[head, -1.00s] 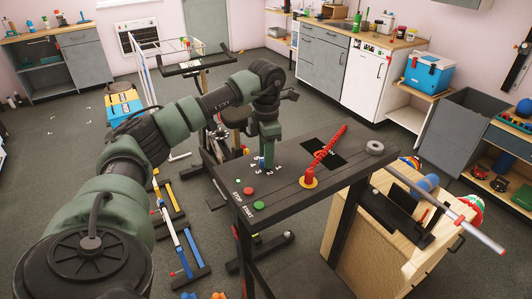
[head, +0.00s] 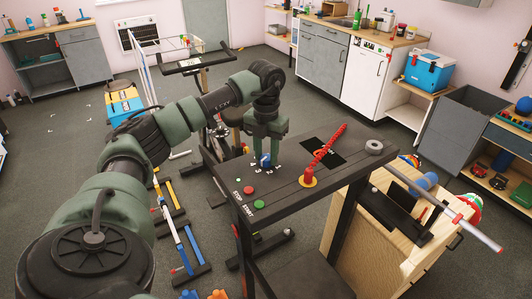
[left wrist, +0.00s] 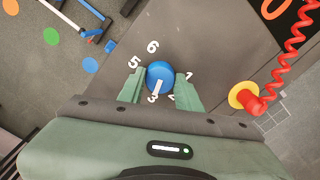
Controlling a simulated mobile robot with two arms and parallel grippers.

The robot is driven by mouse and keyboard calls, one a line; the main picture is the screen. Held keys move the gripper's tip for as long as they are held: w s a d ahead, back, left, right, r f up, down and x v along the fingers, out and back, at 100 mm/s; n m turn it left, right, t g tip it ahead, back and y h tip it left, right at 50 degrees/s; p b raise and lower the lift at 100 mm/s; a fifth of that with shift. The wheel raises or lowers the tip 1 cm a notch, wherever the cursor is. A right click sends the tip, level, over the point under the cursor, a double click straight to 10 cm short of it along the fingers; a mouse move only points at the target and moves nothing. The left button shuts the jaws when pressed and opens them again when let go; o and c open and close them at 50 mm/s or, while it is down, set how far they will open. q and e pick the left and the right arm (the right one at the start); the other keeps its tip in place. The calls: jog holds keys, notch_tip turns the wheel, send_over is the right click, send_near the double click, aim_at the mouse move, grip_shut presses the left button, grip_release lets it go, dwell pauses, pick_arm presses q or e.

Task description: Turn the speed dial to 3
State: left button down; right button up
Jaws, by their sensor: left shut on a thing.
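The blue speed dial (left wrist: 160,75) sits on the dark console top (head: 222,172), with white numbers around it. In the left wrist view its white pointer line points toward the 3 (left wrist: 152,99). My left gripper (left wrist: 160,86) has one green finger on each side of the dial and is shut on it. The 6, 5, 1 and 2 also show there; the 4 is not visible, the left finger covering that part. In the head view the dial (head: 266,159) shows between the fingers of my left gripper (head: 266,155). My right gripper is not in view.
A red coiled cord (head: 328,150) rises from a yellow-ringed red fitting (head: 308,181) right of the dial. A red stop button (head: 248,190) and a green start button (head: 258,205) lie near the console's front edge. A grey ring (head: 375,146) lies at the far right corner.

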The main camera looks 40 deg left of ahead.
aim_at(267, 157)
pick_arm(q)
jog(key=shift+n, duration=0.4)
jog(key=c, duration=1)
grip_release()
jog(key=shift+o, duration=0.2)
jog(key=shift+r, duration=0.1)
notch_tip(267, 157, up, 7)
jog(key=shift+w+f+b, duration=0.1)
jog(key=shift+b, duration=0.85)
jog(key=shift+r, duration=0.45)
